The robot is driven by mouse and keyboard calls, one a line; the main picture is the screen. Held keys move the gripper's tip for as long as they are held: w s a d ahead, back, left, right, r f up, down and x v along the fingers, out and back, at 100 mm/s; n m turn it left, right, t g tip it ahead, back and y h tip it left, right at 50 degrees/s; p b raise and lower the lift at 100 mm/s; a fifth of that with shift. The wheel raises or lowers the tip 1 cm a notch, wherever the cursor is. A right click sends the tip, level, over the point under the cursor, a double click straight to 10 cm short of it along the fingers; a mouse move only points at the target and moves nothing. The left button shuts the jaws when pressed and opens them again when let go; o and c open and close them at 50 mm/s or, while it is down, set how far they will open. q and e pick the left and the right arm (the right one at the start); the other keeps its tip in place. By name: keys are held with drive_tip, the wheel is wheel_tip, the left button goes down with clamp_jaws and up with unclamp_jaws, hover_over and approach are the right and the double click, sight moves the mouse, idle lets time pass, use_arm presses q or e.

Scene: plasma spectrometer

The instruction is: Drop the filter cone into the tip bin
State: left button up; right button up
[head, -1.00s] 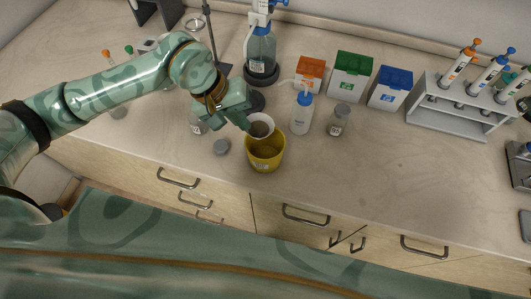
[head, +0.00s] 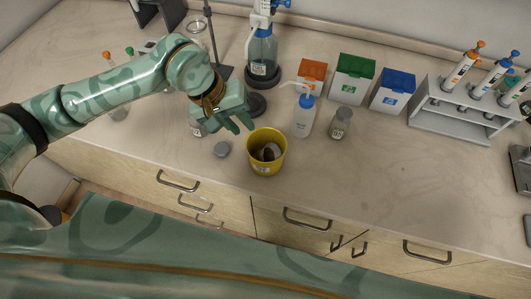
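The yellow tip bin (head: 267,166) stands on the bench near its front edge. The filter cone (head: 271,151) lies tilted inside the bin, with its pale rim showing over the dark interior. My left gripper (head: 244,126) is just to the upper left of the bin, apart from the cone. Its fingers are spread and nothing shows between them. My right gripper is not in view.
A wash bottle (head: 303,116) and a small jar (head: 340,122) stand to the right. Orange (head: 313,72), green and blue boxes and a pipette rack (head: 463,112) stand behind. The bench's front right is clear.

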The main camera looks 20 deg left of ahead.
use_arm(q)
drive_tip(key=v, duration=1.5)
